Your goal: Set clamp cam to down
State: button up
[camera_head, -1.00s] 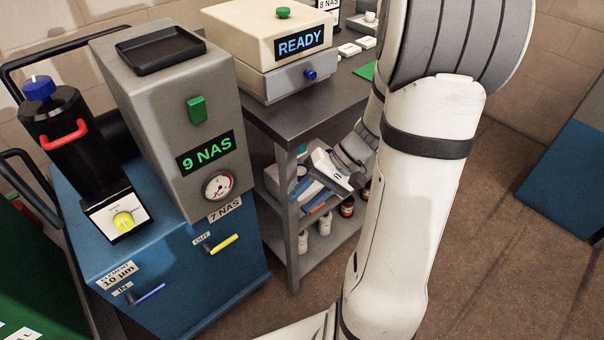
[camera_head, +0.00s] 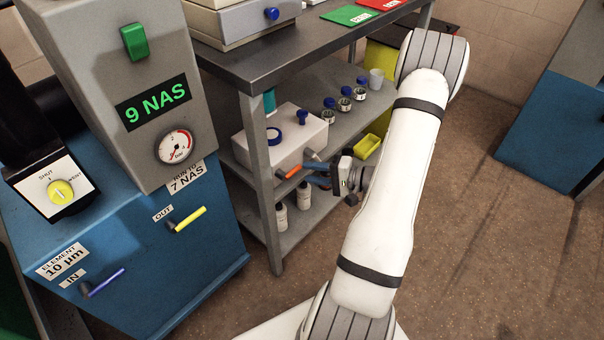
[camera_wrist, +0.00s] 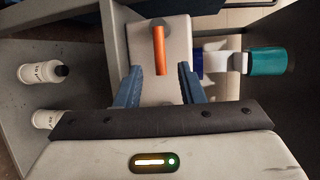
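A light grey box (camera_head: 290,137) with blue knobs stands on the bench's middle shelf. An orange lever (camera_head: 292,172), probably the clamp cam, sits on its face. In the wrist view the lever (camera_wrist: 159,50) lies lengthwise along the picture, its free end near the level of my fingertips. My gripper (camera_wrist: 160,72) is open, with one blue finger on each side of the lever; I see no contact. In the head view my gripper (camera_head: 322,179) is beside the box's front right, its fingers partly hard to make out.
White bottles (camera_head: 281,219) stand on the lower shelf. A blue cabinet unit (camera_head: 150,270) is at left. The floor at right is clear.

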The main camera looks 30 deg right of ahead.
jog(key=x, duration=0.3)
jog(key=shift+w+a, duration=0.15)
jog(key=shift+a, duration=0.05)
grip_shut()
